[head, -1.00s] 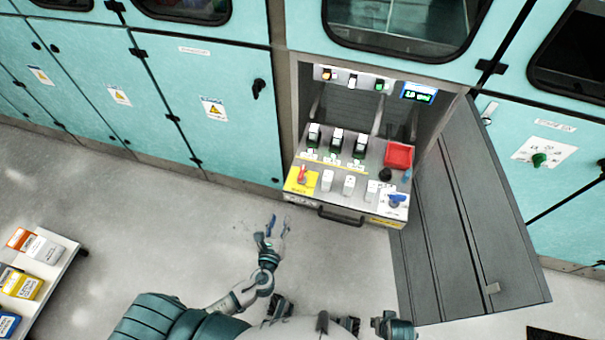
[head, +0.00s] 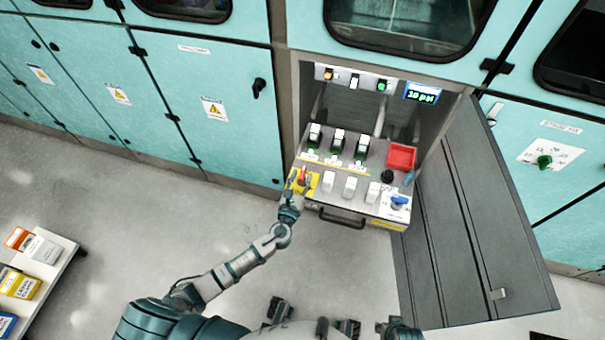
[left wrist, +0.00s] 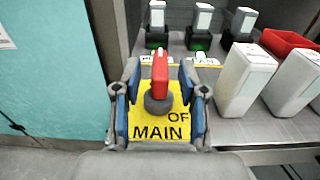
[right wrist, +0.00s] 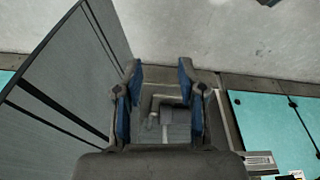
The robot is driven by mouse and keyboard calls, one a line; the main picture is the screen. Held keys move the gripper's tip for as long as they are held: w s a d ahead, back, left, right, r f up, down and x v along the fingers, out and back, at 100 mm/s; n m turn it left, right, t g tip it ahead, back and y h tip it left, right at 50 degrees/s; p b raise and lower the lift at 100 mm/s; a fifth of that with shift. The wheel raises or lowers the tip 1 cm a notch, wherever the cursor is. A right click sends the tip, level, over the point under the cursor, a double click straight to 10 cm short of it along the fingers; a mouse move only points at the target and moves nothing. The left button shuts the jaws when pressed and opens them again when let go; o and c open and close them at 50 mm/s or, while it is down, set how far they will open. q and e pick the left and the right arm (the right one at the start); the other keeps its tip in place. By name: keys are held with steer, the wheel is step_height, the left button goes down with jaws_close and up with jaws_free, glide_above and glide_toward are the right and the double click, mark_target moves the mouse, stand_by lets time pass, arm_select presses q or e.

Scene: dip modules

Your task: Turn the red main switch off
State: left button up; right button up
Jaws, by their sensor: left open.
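The red main switch (left wrist: 160,72) is a red lever on a dark round base, on a yellow plate (left wrist: 158,131) whose visible lettering reads "OF" and "MAIN". The lever points away from my left gripper, towards the cabinet. My left gripper (left wrist: 160,80) is open, with one blue-padded finger on each side of the lever and visible gaps between. In the head view my left gripper (head: 297,187) is at the drawer's left front corner and partly covers the yellow plate. My right gripper (right wrist: 159,80) is open, with nothing between its fingers in the right wrist view.
White modules (head: 350,187) stand right of the switch, beside a blue knob (head: 399,201) and a red tray (head: 402,157). A drawer handle (head: 342,218) juts out in front. An open grey door (head: 468,215) stands at the right. A cart with boxes (head: 42,249) is at the left.

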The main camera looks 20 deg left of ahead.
arm_select(q)
steer(key=shift+w, duration=0.95)
steer(key=shift+c, duration=0.4)
jaws_close()
arm_select(e)
steer(key=shift+s+d+r, duration=0.1)
steer(key=shift+s+r, duration=0.2)
steer(key=shift+r, duration=0.1)
